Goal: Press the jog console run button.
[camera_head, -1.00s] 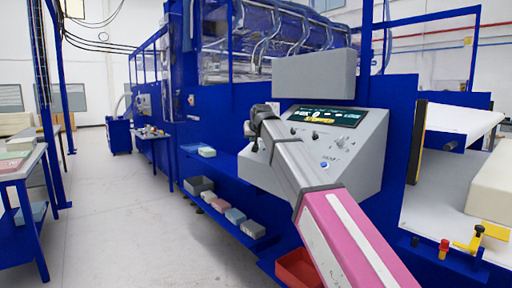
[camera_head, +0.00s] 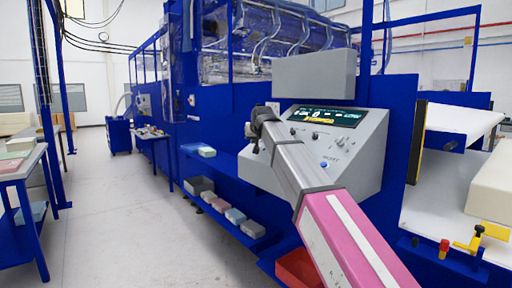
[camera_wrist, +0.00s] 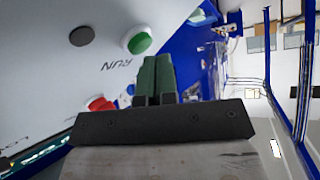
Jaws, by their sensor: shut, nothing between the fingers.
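The grey jog console (camera_head: 362,158) stands at the centre right in the head view, with a lit screen (camera_head: 326,117) on its sloped face. In the wrist view a round green button (camera_wrist: 140,43) sits on the pale panel, beside an upside-down RUN label (camera_wrist: 117,65). My gripper (camera_wrist: 156,60) is shut and empty, its green fingertips just below and right of the green button in the picture. Whether they touch it cannot be told. In the head view my arm covers the console's left part, and the green button does not show there.
A dark round button (camera_wrist: 82,36) and a red button (camera_wrist: 101,104) flank the green one. A blue button (camera_head: 323,165) is on the console front. A grey box (camera_head: 313,76) overhangs the screen. A blue shelf (camera_head: 226,215) with foam blocks lies left. The aisle floor (camera_head: 130,220) is clear.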

